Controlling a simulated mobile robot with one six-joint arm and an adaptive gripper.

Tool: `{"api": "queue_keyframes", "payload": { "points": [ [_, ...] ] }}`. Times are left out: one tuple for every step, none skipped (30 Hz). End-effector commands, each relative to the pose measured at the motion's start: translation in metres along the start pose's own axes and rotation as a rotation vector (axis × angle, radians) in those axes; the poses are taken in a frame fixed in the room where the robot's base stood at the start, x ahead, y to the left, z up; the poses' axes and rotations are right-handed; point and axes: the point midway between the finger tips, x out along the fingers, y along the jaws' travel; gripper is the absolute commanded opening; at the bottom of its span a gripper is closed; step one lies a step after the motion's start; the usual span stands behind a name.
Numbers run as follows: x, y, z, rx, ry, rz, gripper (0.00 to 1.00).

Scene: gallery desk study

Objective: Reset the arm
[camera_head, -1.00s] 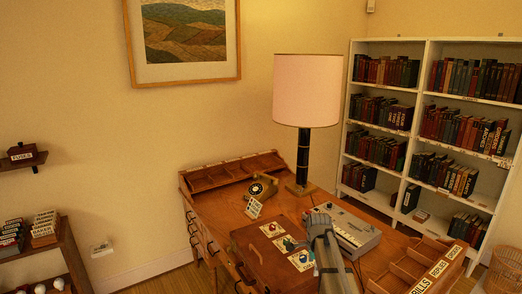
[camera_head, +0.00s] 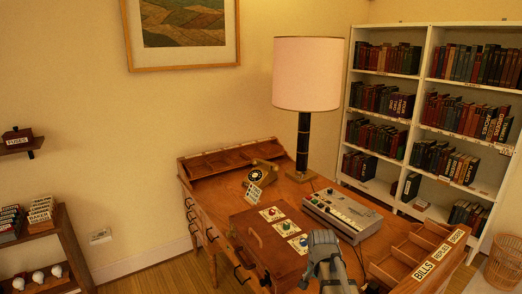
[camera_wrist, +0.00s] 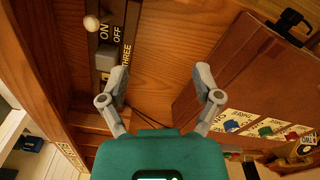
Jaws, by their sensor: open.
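My gripper shows in the wrist view (camera_wrist: 155,70) with its two grey fingers spread apart and nothing between them. Below the fingers is the desk's wooden surface (camera_wrist: 158,75). In the head view my arm's end (camera_head: 323,245) is at the near side of the desk (camera_head: 222,205), between the wooden box and the tray. The fingertips are hard to make out there.
A brown box (camera_head: 262,250) with coloured knobs on labelled cards lies left of my arm. A grey console (camera_head: 342,212) is behind, and a compartment tray (camera_head: 418,262) at right. A tall lamp (camera_head: 307,75) stands behind. A panel marked ON, OFF, THREE (camera_wrist: 115,45) shows in the wrist view.

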Motion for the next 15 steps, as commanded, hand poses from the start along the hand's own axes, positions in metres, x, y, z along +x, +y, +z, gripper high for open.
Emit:
{"api": "queue_keyframes", "payload": {
  "points": [
    [0.009, 0.009, 0.014, -0.068, -0.001, 0.001, 0.82],
    [0.012, 0.012, 0.019, -0.11, -0.001, 0.001, 0.82],
    [0.015, 0.017, 0.026, -0.168, -0.002, 0.001, 0.82],
    [0.018, 0.02, 0.031, -0.211, -0.002, 0.002, 0.82],
    [0.021, 0.023, 0.036, -0.254, -0.003, 0.002, 0.82],
    [0.024, 0.027, 0.042, -0.308, -0.004, 0.002, 0.82],
    [0.026, 0.03, 0.047, -0.349, -0.004, 0.003, 0.82],
    [0.028, 0.033, 0.051, -0.387, -0.005, 0.003, 0.82],
    [0.03, 0.036, 0.056, -0.433, -0.005, 0.003, 0.82],
    [0.032, 0.038, 0.06, -0.466, -0.006, 0.003, 0.82],
    [0.033, 0.04, 0.063, -0.496, -0.006, 0.003, 0.82],
    [0.035, 0.042, 0.067, -0.532, -0.006, 0.003, 0.82],
    [0.036, 0.044, 0.069, -0.555, -0.007, 0.003, 0.82],
    [0.037, 0.045, 0.071, -0.575, -0.007, 0.003, 0.82],
    [0.038, 0.046, 0.073, -0.598, -0.007, 0.003, 0.82]
  ]
}}
